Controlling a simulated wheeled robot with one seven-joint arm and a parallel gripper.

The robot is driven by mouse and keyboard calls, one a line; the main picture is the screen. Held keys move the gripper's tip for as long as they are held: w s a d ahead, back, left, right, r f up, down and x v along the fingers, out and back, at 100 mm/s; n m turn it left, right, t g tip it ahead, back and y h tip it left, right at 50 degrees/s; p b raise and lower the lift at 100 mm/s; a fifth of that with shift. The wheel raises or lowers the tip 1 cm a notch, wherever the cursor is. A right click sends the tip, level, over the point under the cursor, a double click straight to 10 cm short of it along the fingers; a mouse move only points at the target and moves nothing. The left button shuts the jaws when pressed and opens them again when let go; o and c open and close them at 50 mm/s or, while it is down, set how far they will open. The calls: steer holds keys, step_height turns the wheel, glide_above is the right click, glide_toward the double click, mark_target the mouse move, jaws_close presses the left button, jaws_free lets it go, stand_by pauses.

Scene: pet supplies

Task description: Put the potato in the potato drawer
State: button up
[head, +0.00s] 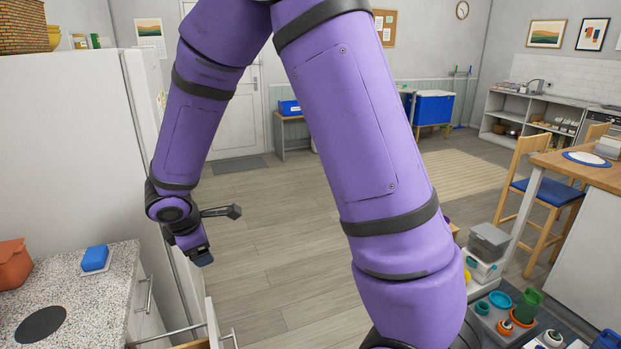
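My gripper (201,258) hangs pointing down at the end of my purple arm, to the right of the speckled counter and in front of the white fridge. Its fingers are small and seen at an angle, so I cannot tell whether it is open or shut, or whether it holds anything. I cannot make out a potato. A pulled-out drawer (212,324) with a white front and metal handle shows at the bottom edge, below my gripper. Most of its inside is cut off by the frame, and no label is readable.
The speckled counter (112,284) holds a blue block (95,258), an orange-brown container (12,264) and a dark disc (41,324). The fridge (62,150) stands behind. A grey mat (481,306) with bowls and bins lies right. The middle floor is clear.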

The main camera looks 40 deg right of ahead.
steer(key=s+d+r+m, duration=0.4)
steer(key=s+r, duration=0.1)
steer(key=r, duration=0.3)
steer(key=s+d+r+m, duration=0.4)
steer(key=s+r, duration=0.1)
steer(key=r, duration=0.2)
steer(key=s+r+m+y, duration=0.1)
steer(key=s+r+m, duration=0.1)
steer(key=s, duration=0.4)
steer(key=s+r+m+y, duration=0.1)
steer(key=s+r+m, duration=0.1)
steer(key=s, duration=0.4)
steer(key=s+r+m+t+y, duration=0.1)
steer(key=s+r+m, duration=0.2)
steer(key=s, duration=0.3)
steer(key=shift+d+r, duration=0.25)
steer(key=shift+r, duration=0.15)
steer(key=shift+s, duration=0.1)
